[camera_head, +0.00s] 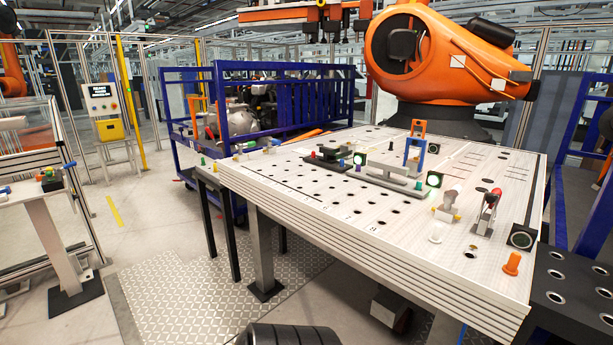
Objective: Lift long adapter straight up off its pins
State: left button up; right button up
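A long grey bar-shaped part (397,181), which looks like the long adapter, lies near the middle of the white perforated table (310,205). Short upright pieces stand on it. It is too small in view to tell how it sits on its pins. Neither of my grippers can be seen in the head view.
A dark fixture (328,161) lies left of the grey part, and an orange and blue upright frame (415,146) stands behind it. A red-handled clamp (487,212) and an orange knob (512,263) are at the right. The table's left front is mostly bare. A large orange robot arm (440,55) looms behind.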

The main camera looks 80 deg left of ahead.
aim_at(384, 179)
jog(key=u, duration=2)
jog(key=j+z, duration=0.15)
jog(key=z, duration=0.25)
jog(key=j+z, duration=0.2)
jog(key=z, duration=0.2)
jog(key=j+z, duration=0.2)
jog(key=z, duration=0.2)
jog(key=j+z, duration=0.2)
jog(key=z, duration=0.2)
